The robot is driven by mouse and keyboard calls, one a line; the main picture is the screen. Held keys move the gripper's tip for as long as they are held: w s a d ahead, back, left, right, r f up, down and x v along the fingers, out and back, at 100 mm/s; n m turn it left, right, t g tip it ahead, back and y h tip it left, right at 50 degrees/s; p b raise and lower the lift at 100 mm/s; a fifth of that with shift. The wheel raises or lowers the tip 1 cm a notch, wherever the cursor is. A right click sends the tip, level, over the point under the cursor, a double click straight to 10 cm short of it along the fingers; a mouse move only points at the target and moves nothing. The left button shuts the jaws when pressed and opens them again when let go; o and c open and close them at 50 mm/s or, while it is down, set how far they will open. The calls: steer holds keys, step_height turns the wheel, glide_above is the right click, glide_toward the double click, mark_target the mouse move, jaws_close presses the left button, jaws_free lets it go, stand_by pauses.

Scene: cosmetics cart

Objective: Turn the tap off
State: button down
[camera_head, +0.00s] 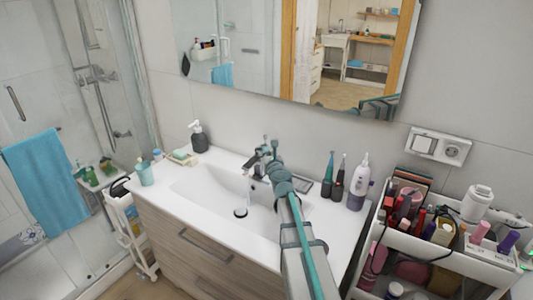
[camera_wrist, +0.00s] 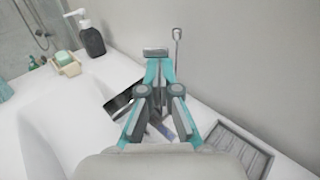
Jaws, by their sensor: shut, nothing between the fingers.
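The dark tap (camera_head: 251,161) stands at the back of the white sink (camera_head: 203,185), and a stream of water (camera_head: 248,187) falls from it toward the drain (camera_head: 240,212). My gripper (camera_head: 265,143) is over the tap and hides much of its body and handle. In the wrist view, my gripper (camera_wrist: 157,52) has its teal fingers together at the tips, with nothing held. The tap's dark spout (camera_wrist: 123,101) shows just left of the fingers. A thin rod with a small knob (camera_wrist: 178,34) rises beside the right finger. Contact with the tap cannot be told.
A soap dispenser (camera_head: 199,137) and soap dish (camera_head: 182,158) stand left of the tap. A grey tray (camera_wrist: 238,149) lies close on its right. Toothbrushes (camera_head: 328,175) and a white-purple bottle (camera_head: 359,182) stand farther right, before the crowded cart (camera_head: 388,227). The wall is close behind.

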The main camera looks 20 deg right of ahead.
steer(key=shift+w+d+r, duration=0.1)
steer(key=shift+w+r, duration=0.1)
steer(key=shift+r, duration=0.2)
step_height(320, 180, down, 5)
steer(key=s+b, duration=0.3)
steer(key=b, duration=0.1)
steer(key=s+a+r+p, duration=0.2)
steer(key=s+r, duration=0.2)
steer(key=s, duration=0.4)
steer(key=shift+s+a, duration=0.25)
steer(key=shift+s, duration=0.15)
steer(key=shift+r, duration=0.1)
